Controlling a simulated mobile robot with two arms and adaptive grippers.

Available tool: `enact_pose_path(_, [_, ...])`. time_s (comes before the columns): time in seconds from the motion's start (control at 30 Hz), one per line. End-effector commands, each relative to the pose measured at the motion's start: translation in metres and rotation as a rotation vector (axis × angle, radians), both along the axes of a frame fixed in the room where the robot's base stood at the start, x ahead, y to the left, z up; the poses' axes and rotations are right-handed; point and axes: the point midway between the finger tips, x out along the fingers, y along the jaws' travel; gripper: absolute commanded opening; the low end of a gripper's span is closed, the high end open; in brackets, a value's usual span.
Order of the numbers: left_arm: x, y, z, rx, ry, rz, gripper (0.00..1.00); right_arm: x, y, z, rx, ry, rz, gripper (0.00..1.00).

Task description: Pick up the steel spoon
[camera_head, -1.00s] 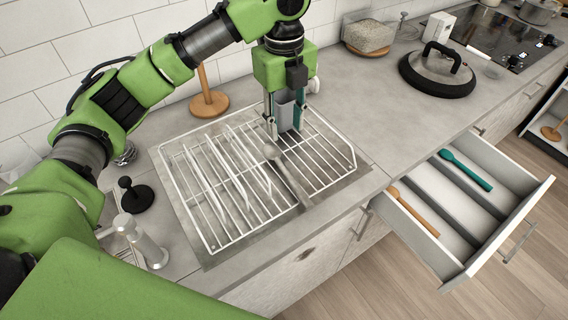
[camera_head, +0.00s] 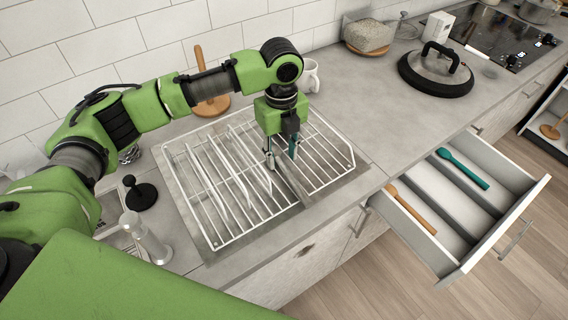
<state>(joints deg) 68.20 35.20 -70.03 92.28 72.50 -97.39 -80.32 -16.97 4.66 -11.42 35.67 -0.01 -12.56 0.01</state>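A long grey steel utensil, which looks like the steel spoon (camera_head: 292,186), lies in the white wire rack (camera_head: 213,240). Its far end is hidden behind my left gripper. My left gripper (camera_head: 281,157) points down over the rack, its two fingers apart on either side of the utensil's far part. The fingers look open; I cannot tell whether they touch it. My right gripper is not in view.
Several white plates (camera_head: 215,172) stand in the rack's left half. A wooden holder (camera_head: 212,103) and a white mug (camera_head: 309,76) stand behind. An open drawer (camera_head: 490,238) at right holds a teal spoon (camera_head: 463,169) and a wooden spoon (camera_head: 411,207). A lidded pan (camera_head: 436,72) sits on the counter.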

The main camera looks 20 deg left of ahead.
Motion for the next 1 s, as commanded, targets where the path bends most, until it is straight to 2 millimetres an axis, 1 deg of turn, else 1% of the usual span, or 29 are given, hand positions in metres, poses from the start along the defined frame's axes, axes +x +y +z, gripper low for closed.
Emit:
enact_pose_path(0.1, [-0.001,0.000,-0.013,0.001,0.001,0.000,0.33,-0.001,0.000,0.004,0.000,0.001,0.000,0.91])
enact_pose_path(0.17, [-0.001,0.000,-0.017,0.000,0.000,-0.001,0.33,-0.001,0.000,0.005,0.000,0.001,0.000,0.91])
enact_pose_path(0.4, [0.000,0.000,-0.019,-0.001,-0.001,-0.001,0.33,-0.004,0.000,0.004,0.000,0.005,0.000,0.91])
enact_pose_path(0.47, [0.000,0.000,-0.019,0.000,-0.001,-0.001,0.18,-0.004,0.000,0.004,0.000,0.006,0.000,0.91])
enact_pose_path(0.5, [0.000,0.000,-0.019,0.000,-0.001,-0.001,0.07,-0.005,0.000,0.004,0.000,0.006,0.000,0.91])
enact_pose_path(0.53, [0.000,0.000,-0.019,0.000,-0.001,-0.001,0.00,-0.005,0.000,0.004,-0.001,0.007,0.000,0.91])
enact_pose_path(0.87, [0.000,0.000,-0.018,0.000,-0.001,-0.001,0.00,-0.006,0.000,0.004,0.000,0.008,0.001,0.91])
enact_pose_path(1.0, [0.000,0.000,-0.014,-0.001,-0.002,-0.001,0.00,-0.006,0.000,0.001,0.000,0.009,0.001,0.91])
